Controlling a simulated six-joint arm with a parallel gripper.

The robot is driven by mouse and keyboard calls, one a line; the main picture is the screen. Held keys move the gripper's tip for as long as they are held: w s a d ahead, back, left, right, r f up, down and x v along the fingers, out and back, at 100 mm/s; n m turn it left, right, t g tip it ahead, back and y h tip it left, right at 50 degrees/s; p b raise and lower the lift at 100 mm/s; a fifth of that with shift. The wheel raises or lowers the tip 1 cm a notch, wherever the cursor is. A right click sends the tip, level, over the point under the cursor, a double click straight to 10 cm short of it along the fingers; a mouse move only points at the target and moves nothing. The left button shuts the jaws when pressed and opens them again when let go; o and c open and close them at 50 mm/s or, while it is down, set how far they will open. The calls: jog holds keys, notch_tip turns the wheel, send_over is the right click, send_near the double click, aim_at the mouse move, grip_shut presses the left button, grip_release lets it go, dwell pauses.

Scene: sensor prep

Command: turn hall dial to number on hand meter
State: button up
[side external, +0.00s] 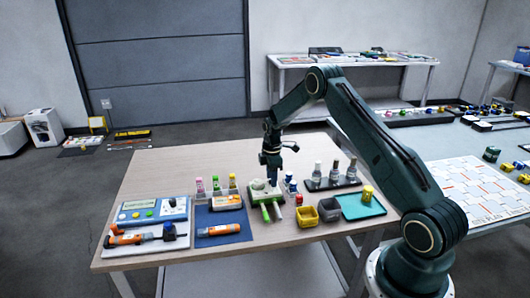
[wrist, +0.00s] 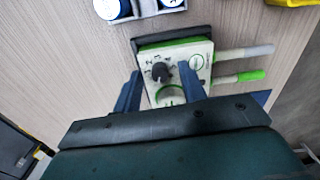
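My gripper (wrist: 160,74) is open, with its two blue fingers apart on either side of a black knob (wrist: 160,72). The knob sits on a white and green box with printed marks around it (wrist: 178,58); its pointer setting is too small to read. One grey and one green handle stick out of the box. In the side view my gripper (side external: 273,178) points down over this box (side external: 257,186). An orange hand-held device (side external: 135,238) lies at the left, and another orange one (side external: 218,230) lies on a blue mat. I cannot tell which is the hand meter, and no number is readable.
A blue panel with a display and knobs (side external: 150,210) stands at the left. The table's back left is clear.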

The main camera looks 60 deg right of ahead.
grip_shut()
jog(key=shift+m, duration=2.5)
grip_release()
jog(key=shift+r, duration=0.15)
notch_tip(320, 180, up, 14)
jog(key=shift+f, duration=0.2)
